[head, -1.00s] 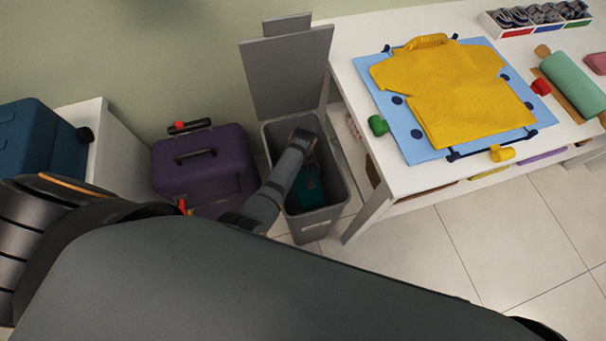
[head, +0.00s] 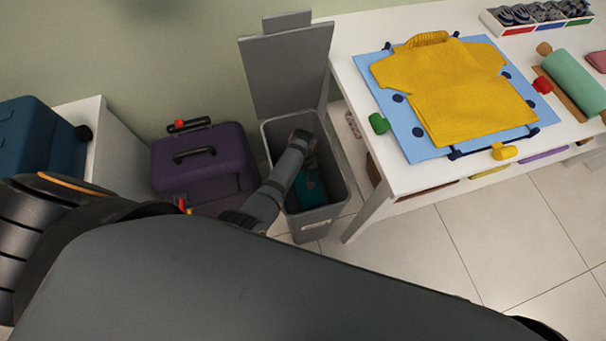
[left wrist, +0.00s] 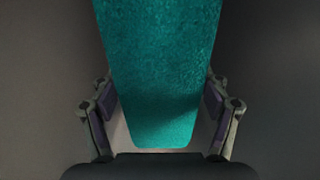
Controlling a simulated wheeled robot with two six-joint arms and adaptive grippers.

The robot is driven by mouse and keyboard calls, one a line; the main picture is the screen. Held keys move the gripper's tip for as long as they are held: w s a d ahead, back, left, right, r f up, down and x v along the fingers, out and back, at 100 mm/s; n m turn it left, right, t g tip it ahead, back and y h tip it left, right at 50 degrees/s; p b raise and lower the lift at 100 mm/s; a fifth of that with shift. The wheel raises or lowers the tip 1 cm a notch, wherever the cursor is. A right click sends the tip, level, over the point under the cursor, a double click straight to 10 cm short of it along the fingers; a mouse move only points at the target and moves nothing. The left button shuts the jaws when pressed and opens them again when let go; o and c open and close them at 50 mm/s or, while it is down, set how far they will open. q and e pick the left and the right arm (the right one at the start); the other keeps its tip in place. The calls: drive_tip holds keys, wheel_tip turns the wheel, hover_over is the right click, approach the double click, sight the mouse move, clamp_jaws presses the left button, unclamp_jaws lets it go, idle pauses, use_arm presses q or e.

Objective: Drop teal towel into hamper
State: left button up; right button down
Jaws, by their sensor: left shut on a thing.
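The grey hamper (head: 331,215) stands on the floor with its lid (head: 288,70) up. My left arm reaches down into it from the left. My left gripper (left wrist: 158,112) is inside the hamper, its fingers hidden by the wrist in the head view. In the left wrist view the teal towel (left wrist: 158,60) runs between the two fingers, which hold it from both sides. In the head view part of the teal towel (head: 310,188) shows low inside the hamper, beside the wrist. My right gripper is not in view.
A purple case (head: 215,160) stands left of the hamper, close to the arm. A white table (head: 365,125) stands just right, with a yellow shirt (head: 465,95) on a blue folding board (head: 420,148). A blue case (head: 35,140) is far left.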

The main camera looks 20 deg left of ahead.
use_arm(q)
drive_tip(key=o, duration=0.9)
drive_tip(key=shift+c, duration=0.2)
wheel_tip(320, 180, up, 9)
drive_tip(key=p, duration=1)
drive_tip(key=shift+r, duration=0.2)
drive_tip(key=shift+f, duration=0.15)
